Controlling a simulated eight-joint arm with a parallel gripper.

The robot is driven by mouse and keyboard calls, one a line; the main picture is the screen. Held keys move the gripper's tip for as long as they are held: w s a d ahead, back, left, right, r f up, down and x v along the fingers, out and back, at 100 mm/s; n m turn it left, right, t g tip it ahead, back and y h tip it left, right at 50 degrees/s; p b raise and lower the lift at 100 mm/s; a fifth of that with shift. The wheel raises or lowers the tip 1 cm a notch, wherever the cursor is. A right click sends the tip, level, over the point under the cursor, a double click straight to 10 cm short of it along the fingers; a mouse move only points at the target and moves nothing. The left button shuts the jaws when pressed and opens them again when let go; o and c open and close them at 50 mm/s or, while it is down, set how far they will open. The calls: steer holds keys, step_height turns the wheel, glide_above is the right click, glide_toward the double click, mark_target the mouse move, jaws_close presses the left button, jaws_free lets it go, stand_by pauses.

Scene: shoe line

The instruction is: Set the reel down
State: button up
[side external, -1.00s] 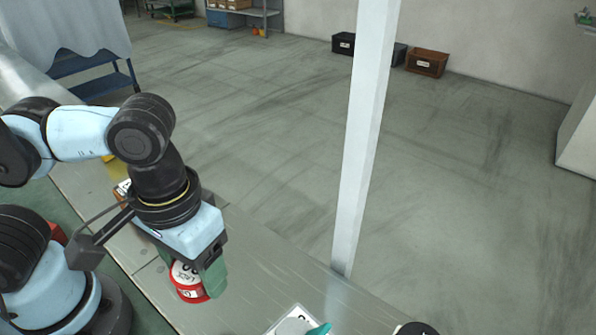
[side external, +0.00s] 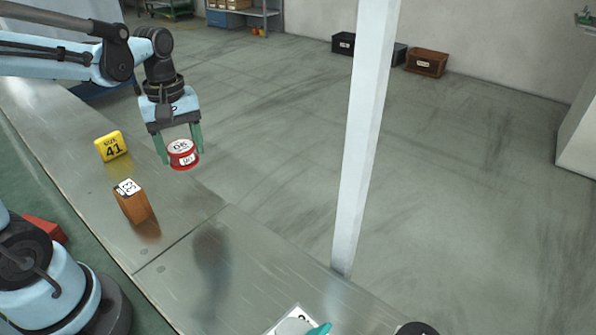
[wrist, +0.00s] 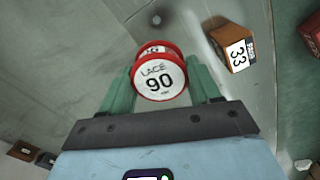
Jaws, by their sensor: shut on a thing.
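The reel (side external: 182,156) is red with white labelled faces. In the wrist view the reel (wrist: 158,80) shows "LACE 90" on its face. My gripper (side external: 180,150) points down with its green fingers on both sides of the reel, shut on it. The wrist view shows my gripper (wrist: 163,88) with the reel between the fingertips. The reel appears held up in the air near the far edge of the metal bench (side external: 185,205); its exact height above the bench is hard to tell.
A yellow "41" block (side external: 111,146) and an orange-brown "33" block (side external: 134,204) stand on the bench to the left. A white post (side external: 362,140) rises to the right. A white card (side external: 292,322) with a teal-tipped item lies at the front. The bench middle is clear.

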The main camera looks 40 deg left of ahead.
mark_target(144, 179)
steer(key=a+n, duration=0.2)
steer(key=a, duration=0.4)
steer(key=shift+s+a+f, duration=0.15)
steer(key=shift+s+f, duration=0.15)
steer(key=shift+s, duration=0.05)
steer(key=s+a+f, duration=0.1)
steer(key=a+f, duration=0.1)
steer(key=a, duration=0.1)
steer(key=a+f, duration=0.2)
steer(key=a, duration=0.2)
steer(key=s+a+f, duration=0.1)
steer(key=a+f, duration=0.2)
steer(key=a, duration=0.1)
steer(key=shift+s+a, duration=0.15)
steer(key=shift+s, duration=0.2)
steer(key=shift+f, duration=2)
steer(key=shift+f, duration=0.15)
steer(key=o, duration=1.1)
steer(key=shift+c, duration=0.2)
